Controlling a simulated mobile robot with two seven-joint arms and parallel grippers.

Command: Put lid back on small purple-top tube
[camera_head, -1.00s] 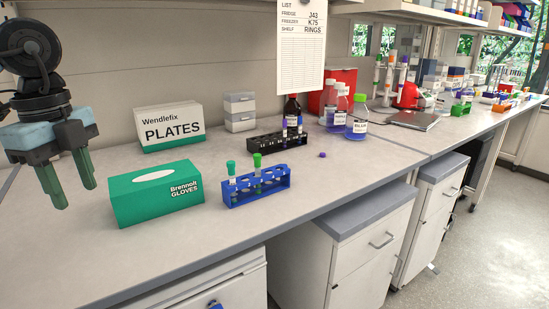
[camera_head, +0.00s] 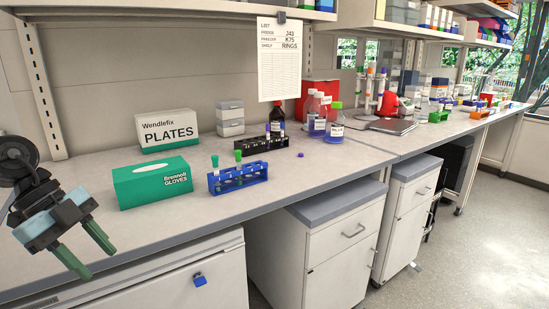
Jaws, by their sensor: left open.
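A small purple lid (camera_head: 300,155) lies on the bench, to the right of the racks. A black rack (camera_head: 250,147) stands behind the blue rack and holds small tubes; which one is the purple-top tube is too small to tell. A blue rack (camera_head: 240,181) in front holds tubes with green caps (camera_head: 238,156). My left gripper (camera_head: 96,260) is open and empty at the lower left, in front of the bench edge, well away from the lid and racks. My right gripper is not in view.
A green glove box (camera_head: 152,186) stands between my left gripper and the racks. A white plates box (camera_head: 166,131), grey drawers (camera_head: 230,118) and reagent bottles (camera_head: 334,124) stand farther back. Bench around the lid is clear. A paper list (camera_head: 279,60) hangs above.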

